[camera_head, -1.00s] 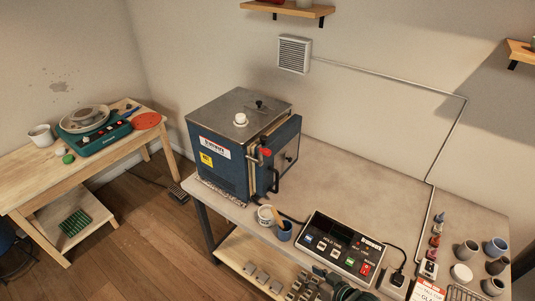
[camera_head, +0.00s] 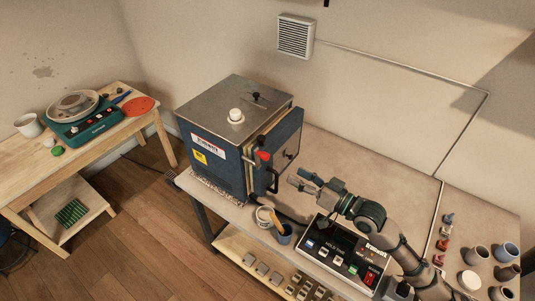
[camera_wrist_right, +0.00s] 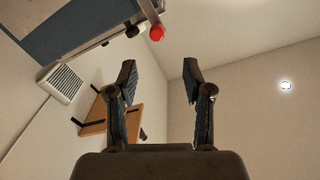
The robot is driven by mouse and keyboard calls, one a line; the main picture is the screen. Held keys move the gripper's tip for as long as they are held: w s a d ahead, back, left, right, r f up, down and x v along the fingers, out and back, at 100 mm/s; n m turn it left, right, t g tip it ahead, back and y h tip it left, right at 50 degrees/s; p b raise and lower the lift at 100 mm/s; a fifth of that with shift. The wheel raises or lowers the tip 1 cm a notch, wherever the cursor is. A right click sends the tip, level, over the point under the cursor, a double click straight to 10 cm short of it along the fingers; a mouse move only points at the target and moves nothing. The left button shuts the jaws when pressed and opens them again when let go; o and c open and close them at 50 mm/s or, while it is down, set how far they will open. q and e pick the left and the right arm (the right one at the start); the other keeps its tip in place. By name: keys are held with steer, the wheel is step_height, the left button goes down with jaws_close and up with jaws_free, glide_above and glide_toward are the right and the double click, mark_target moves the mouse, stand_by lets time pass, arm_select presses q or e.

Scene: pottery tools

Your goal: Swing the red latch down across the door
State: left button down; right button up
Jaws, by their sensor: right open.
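The blue kiln (camera_head: 212,155) stands at the left end of the grey table. Its door (camera_head: 288,146) faces right, and a tan strip shows between the door and the body. The red latch (camera_head: 262,155) is at the near edge of the door, above a black handle (camera_head: 273,181). A red knob (camera_wrist_right: 157,33) shows at the top of the right wrist view, ahead of and above the fingers. My right gripper (camera_head: 304,181) is open and empty, just right of the door handle and lower than the latch, apart from both. My left gripper is out of view.
A control box (camera_head: 340,250) lies below my right arm. A blue cup (camera_head: 284,233) and a white cup (camera_head: 264,217) stand at the table's front edge. Several small pots (camera_head: 475,255) stand at the right. A wooden side table (camera_head: 95,150) is at the left.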

mark_target(268, 158)
steer(key=p+x, duration=0.1)
steer(key=x, duration=0.9)
steer(key=shift+w+p, duration=0.2)
steer(key=shift+p, duration=0.2)
steer(key=shift+x, duration=0.95)
steer(key=shift+a+f, duration=0.2)
steer(key=shift+a, duration=0.05)
steer(key=shift+w+d, duration=0.1)
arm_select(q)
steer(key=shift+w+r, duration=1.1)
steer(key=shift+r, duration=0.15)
arm_select(e)
steer(key=shift+d, duration=0.1)
steer(key=shift+d, duration=0.15)
steer(key=c, duration=0.7)
jaws_close()
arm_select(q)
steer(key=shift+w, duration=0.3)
